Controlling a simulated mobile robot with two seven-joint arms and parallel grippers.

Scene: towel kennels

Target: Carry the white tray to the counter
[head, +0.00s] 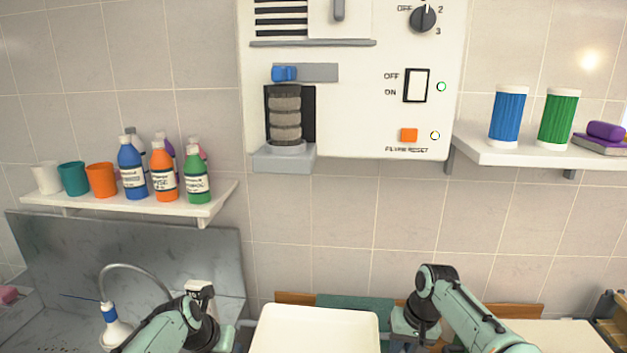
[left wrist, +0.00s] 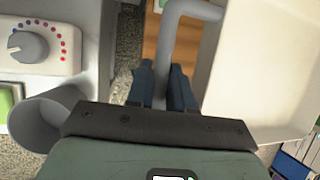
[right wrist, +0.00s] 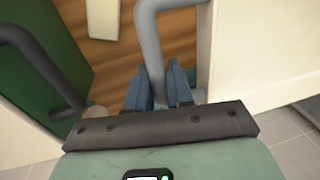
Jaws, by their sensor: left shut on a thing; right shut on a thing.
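The white tray (head: 315,331) is at the bottom middle of the head view, between my two arms; its near part is cut off by the frame. My left gripper (left wrist: 163,88) is shut on a grey bar handle (left wrist: 170,45) at the tray's side; the tray (left wrist: 268,75) fills the right of the left wrist view. My right gripper (right wrist: 160,88) is shut on another grey handle (right wrist: 150,40), with a white tray wall (right wrist: 265,50) to the right. In the head view the fingertips are hidden. I cannot see what is under the tray.
A left wall shelf (head: 150,208) holds cups and bottles; a right shelf (head: 530,151) holds blue and green canisters. A control panel (head: 350,110) hangs between them. A steel sink area (head: 60,320) is at lower left. A dial appliance (left wrist: 60,45) is close to my left gripper.

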